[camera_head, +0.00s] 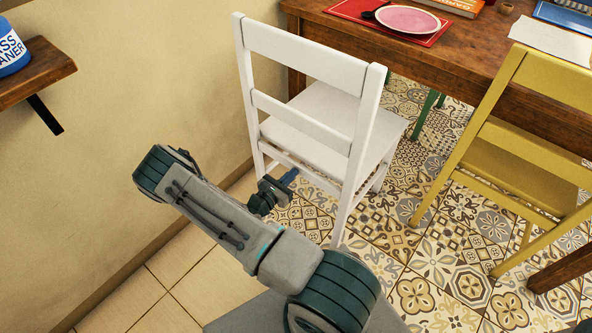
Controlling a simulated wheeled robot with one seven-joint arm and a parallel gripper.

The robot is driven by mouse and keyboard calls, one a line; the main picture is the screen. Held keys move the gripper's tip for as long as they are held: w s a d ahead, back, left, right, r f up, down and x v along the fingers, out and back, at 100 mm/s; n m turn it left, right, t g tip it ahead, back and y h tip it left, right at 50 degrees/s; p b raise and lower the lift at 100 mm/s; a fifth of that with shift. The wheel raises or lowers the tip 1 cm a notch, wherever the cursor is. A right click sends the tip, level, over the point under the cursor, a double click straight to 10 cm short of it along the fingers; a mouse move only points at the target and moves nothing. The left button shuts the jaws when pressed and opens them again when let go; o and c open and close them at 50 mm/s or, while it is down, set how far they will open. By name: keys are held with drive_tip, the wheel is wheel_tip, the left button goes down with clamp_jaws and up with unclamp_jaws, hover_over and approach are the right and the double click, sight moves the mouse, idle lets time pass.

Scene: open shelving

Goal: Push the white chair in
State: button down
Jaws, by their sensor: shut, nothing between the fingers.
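The white chair (311,50) stands upright beside the left wall, its back toward me. Its seat (320,122) points toward the wooden table (450,50), and its far part lies close to the table's near left corner. My gripper (290,176) is low behind the chair, near its lower back rail, between the two rear legs in the picture. The gripper is shut and holds nothing. I cannot tell whether it touches the chair. My arm comes up from the bottom of the picture and hides some floor left of the chair.
A yellow chair (515,165) stands to the right, with patterned floor (410,245) between the chairs. A wall shelf (35,75) with a blue-labelled bottle (10,50) juts out at upper left. A pink plate (407,19) lies on a red mat on the table.

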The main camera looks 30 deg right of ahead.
drive_tip(key=shift+d, duration=0.1)
drive_tip(key=shift+x, duration=1.5)
drive_tip(key=shift+b+x, duration=2.95)
drive_tip(key=shift+x, duration=10.95)
drive_tip(key=p+v, duration=0.5)
drive_tip(key=v, duration=0.3)
